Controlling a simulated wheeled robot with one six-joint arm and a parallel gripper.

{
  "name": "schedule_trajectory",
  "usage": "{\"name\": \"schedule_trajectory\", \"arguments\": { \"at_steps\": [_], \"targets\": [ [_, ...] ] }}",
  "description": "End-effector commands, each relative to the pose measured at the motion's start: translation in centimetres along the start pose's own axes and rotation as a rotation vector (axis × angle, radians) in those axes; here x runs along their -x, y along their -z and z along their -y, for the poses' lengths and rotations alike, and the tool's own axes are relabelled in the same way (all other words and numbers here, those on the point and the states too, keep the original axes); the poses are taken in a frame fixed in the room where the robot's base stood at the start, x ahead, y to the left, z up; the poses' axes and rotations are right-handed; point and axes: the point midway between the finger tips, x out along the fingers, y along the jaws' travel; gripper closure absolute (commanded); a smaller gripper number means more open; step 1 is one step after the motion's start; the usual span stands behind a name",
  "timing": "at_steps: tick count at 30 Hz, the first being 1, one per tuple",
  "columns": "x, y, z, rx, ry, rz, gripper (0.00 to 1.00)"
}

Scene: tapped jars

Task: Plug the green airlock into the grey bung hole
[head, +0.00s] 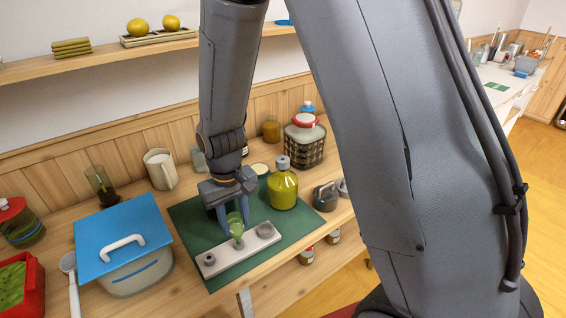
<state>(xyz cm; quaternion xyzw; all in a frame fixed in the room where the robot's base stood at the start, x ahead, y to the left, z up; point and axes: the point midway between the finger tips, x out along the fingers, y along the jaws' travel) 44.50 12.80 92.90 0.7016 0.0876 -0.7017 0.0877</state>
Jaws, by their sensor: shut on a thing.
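My gripper (234,216) points down over the green mat, its blue-grey fingers on either side of the green airlock (236,230). The airlock is translucent, roughly upright, and its lower end is at the middle of the pale holder bar (226,256). I cannot tell whether it sits in the bar or hangs just above it. A grey piece (209,260) and another grey round piece (265,230) are at the bar's two ends. A yellow-green jar (283,191) stands right of my gripper, with a grey bung (283,162) in its neck. The bung's hole is too small to make out.
A blue-lidded tub (124,240) with a white handle stands left of the green mat (262,258). A dark metal item (326,197) lies right of the jar. A wire basket jar (304,140) and a cream jug (160,168) stand behind. The mat's front right is bare.

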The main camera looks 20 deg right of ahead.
Motion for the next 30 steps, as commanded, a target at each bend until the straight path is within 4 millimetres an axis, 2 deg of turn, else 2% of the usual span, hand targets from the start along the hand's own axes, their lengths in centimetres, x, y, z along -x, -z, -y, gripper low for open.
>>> {"name": "schedule_trajectory", "arguments": {
  "at_steps": [6, 19, 30],
  "targets": [
    [1.1, 0.0, 0.0, 0.000, 0.000, 0.000, 0.94],
    [1.4, 0.0, 0.0, 0.000, 0.000, 0.000, 0.94],
    [4.7, 0.0, 0.0, 0.000, 0.000, -0.001, 0.94]
  ]
}}
